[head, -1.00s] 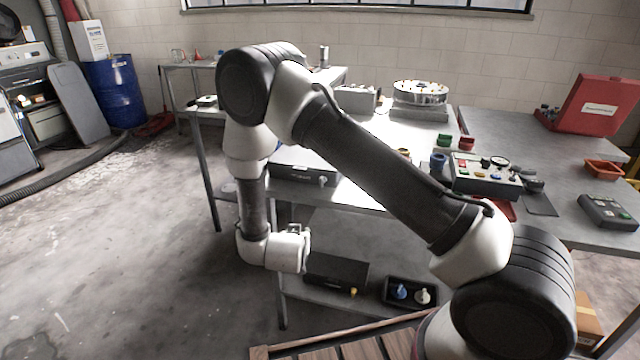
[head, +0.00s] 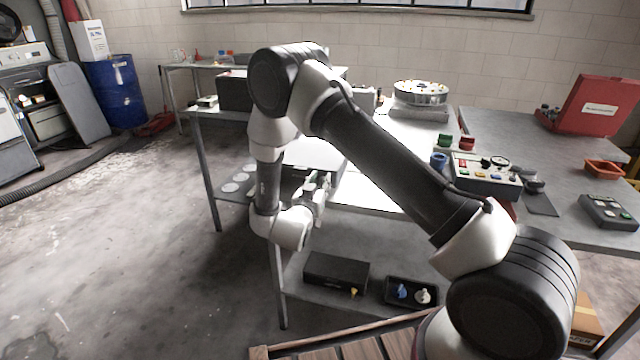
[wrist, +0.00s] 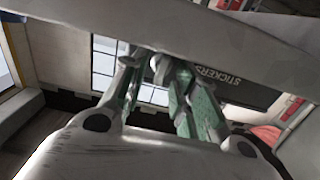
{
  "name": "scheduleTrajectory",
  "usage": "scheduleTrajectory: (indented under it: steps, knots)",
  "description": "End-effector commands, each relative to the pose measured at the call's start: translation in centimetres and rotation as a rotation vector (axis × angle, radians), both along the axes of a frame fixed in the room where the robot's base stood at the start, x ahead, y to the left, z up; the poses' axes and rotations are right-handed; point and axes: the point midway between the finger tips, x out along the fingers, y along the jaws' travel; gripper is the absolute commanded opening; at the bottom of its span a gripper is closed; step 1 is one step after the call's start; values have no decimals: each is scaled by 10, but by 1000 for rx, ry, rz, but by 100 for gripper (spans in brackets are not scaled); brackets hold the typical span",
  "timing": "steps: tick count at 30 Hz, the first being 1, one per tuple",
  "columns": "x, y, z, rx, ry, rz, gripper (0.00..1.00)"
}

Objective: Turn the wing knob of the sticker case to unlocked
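The sticker case (head: 318,155) is a flat box with a pale, glaring top and a dark front on the table, partly covered by my arm in the head view. In the wrist view its dark face (wrist: 232,92) carries an upside-down STICKERS label. A small pale knob (wrist: 158,66) shows between my fingertips there. My gripper (wrist: 155,72) has its green-padded fingers apart, one on each side of the knob. I cannot tell whether they touch it, or the knob's setting. In the head view my gripper (head: 320,188) is at the case's front.
On the lower shelf are a black box (head: 335,270) with a yellow knob and a dark tray (head: 411,305) with blue and white knobs. A control panel box (head: 485,174) stands on the table to the right.

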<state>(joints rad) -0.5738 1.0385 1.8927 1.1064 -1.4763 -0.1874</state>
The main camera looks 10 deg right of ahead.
Motion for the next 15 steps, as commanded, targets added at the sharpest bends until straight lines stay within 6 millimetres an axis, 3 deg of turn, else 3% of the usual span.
scheduleTrajectory:
  steps: [7,12,15]
  knots:
    - [1,-1,0,0,1,0,29]
    - [1,-1,0,1,1,0,0]
    - [1,-1,0,1,1,0,0]
